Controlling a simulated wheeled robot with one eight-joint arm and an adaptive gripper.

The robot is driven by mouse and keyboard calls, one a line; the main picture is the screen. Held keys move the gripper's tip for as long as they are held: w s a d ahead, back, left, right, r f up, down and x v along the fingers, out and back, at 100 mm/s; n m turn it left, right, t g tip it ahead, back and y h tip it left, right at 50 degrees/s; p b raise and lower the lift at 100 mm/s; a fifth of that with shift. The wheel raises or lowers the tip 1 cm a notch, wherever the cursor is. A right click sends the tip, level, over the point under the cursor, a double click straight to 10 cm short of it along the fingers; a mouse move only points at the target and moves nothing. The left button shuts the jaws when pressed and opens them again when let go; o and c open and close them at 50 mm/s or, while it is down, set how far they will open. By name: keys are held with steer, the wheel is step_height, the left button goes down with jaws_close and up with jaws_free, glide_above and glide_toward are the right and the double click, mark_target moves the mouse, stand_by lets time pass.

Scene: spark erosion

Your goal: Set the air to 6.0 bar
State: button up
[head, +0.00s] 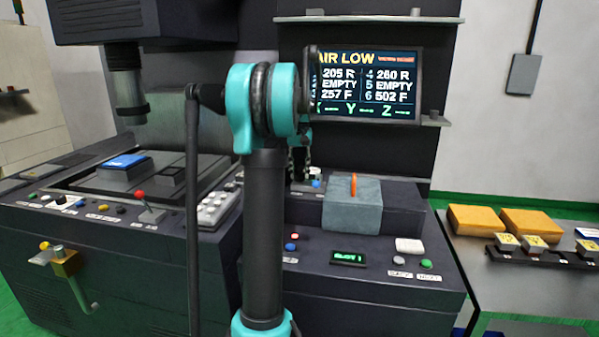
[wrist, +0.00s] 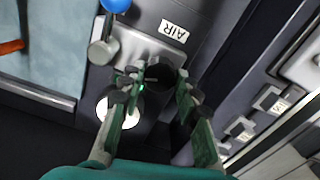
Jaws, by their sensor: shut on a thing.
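In the wrist view, my gripper (wrist: 157,88) is shut on a dark round air knob (wrist: 165,76) on a grey plate, beside a label reading AIR (wrist: 173,29). A white round gauge face (wrist: 127,121) lies just left of the knob, partly covered by my left finger; its reading cannot be made out. In the head view, my arm hides most of the gripper and the knob. The screen (head: 398,57) shows AIR LOW at the top.
A blue ball (wrist: 117,5) and a grey metal cylinder (wrist: 103,51) sit close to the knob. A grey-blue block (head: 352,210) with an orange handle stands on the console. Yellow blocks (head: 477,223) lie on the right-hand table.

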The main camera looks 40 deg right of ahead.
mark_target(300, 173)
stand_by(0.4)
steer(key=o, duration=1.2)
steer(key=shift+c, duration=0.2)
steer(key=shift+r, duration=0.1)
step_height(300, 173, up, 12)
